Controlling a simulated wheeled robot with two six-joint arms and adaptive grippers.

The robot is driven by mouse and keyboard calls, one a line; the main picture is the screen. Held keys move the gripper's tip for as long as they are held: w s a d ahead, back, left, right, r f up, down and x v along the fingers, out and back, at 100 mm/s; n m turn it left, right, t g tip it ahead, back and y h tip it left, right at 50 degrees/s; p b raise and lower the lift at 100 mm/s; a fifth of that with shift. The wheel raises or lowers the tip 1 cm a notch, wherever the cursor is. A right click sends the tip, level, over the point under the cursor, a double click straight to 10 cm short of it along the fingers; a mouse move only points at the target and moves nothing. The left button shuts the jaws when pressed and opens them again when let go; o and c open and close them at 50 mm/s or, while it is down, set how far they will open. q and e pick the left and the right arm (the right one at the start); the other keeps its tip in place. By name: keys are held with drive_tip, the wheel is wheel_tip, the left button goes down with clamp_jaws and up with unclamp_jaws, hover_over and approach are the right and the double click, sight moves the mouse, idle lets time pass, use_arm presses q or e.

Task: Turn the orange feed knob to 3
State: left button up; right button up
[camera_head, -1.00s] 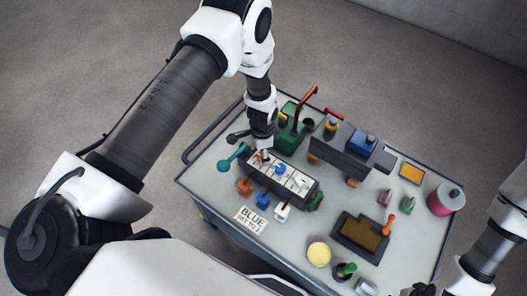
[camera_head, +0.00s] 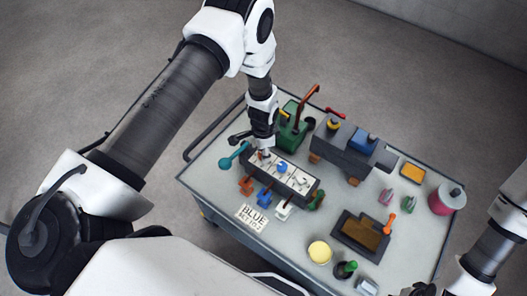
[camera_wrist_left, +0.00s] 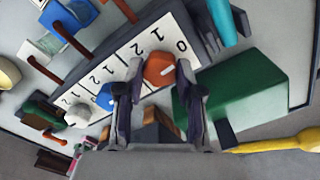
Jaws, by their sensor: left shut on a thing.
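The orange feed knob (camera_wrist_left: 158,68) sits on a white number strip (camera_wrist_left: 130,55) with a 0 and a 1 beside it. My left gripper (camera_wrist_left: 157,72) is shut on the orange knob, one finger on each side. A light mark shows on the knob's face; I cannot tell exactly which number it points to. In the head view my left gripper (camera_head: 264,150) comes down onto the left end of the control box (camera_head: 285,178) and largely hides the knob. My right gripper (camera_head: 418,290) is partly cut off at the lower edge; its jaws are unclear.
A blue knob (camera_wrist_left: 105,97) and a white knob (camera_wrist_left: 77,115) sit on the same strip. Coloured levers, a teal handle (camera_head: 233,157) and a green block (camera_wrist_left: 245,90) stand close by. A card (camera_head: 252,218) reads "BLUE SET TO 2".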

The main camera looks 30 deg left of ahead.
use_arm(q)
drive_tip(key=n+b, duration=0.1)
drive_tip(key=n, duration=0.2)
drive_tip(key=shift+n, duration=0.4)
drive_tip(key=n+b, duration=0.1)
drive_tip(key=n, duration=0.3)
drive_tip(key=shift+n, duration=0.3)
drive_tip(key=n, duration=0.4)
drive_tip(key=shift+a+n, duration=0.1)
drive_tip(key=shift+n, duration=0.2)
drive_tip(key=n, duration=0.4)
drive_tip(key=shift+b, duration=0.35)
drive_tip(key=n, duration=0.9)
drive_tip(key=shift+s+n, duration=0.1)
drive_tip(key=shift+n, duration=0.2)
drive_tip(key=n, duration=0.4)
drive_tip(key=shift+n, duration=2.2)
